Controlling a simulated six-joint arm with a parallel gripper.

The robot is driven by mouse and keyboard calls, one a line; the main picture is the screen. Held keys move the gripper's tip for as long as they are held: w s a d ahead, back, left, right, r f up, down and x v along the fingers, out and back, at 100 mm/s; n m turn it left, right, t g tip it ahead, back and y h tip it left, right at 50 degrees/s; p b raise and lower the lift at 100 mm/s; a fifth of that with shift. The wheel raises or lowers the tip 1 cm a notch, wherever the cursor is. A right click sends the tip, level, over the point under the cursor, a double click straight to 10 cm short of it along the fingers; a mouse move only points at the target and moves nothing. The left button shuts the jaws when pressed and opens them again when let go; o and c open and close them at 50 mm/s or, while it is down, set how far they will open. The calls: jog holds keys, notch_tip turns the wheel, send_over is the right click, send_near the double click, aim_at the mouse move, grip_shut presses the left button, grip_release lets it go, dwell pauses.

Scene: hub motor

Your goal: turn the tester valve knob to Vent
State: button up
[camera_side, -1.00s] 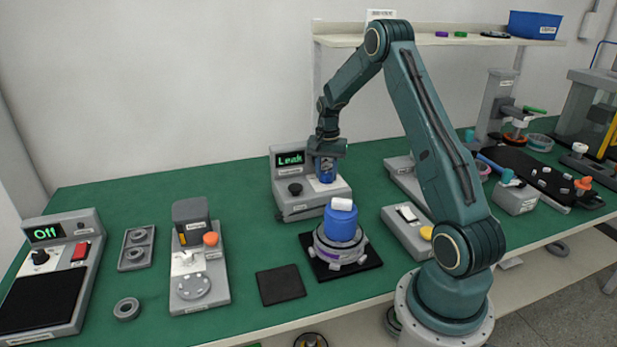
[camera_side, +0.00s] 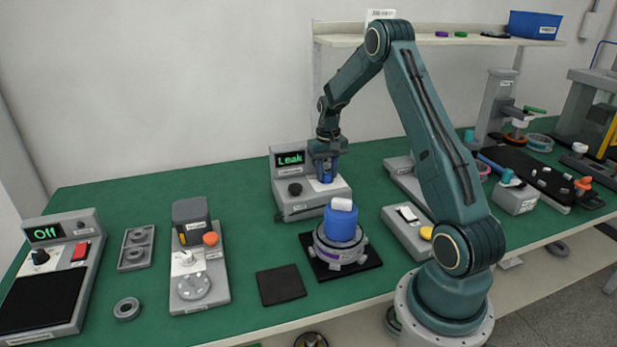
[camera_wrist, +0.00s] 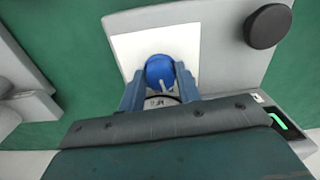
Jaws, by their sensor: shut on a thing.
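The grey tester (camera_side: 305,207) stands near the back middle of the bench, its green display (camera_side: 290,158) reading "Leak". A blue round knob (camera_wrist: 160,70) with a pale pointer line sits on the tester's white plate (camera_wrist: 125,48). My gripper (camera_side: 326,172) points down over this plate. In the wrist view my gripper (camera_wrist: 160,82) has its two blue fingers either side of the blue knob, shut on it. A black knob (camera_side: 295,189) is on the tester left of my gripper; it also shows in the wrist view (camera_wrist: 268,26). The plate's markings are mostly hidden.
A blue-topped motor assembly (camera_side: 342,225) sits on a black pad in front of the tester. A grey switch box (camera_side: 407,232) with a yellow button stands right of it. A dark flat pad (camera_side: 281,285) lies to the front left.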

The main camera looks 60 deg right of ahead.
aim_at(327, 174)
jog(key=shift+n, duration=1.7)
jog(key=o, duration=0.7)
notch_tip(327, 174, up, 14)
jog(key=shift+f, duration=0.1)
jog(key=shift+o, duration=0.4)
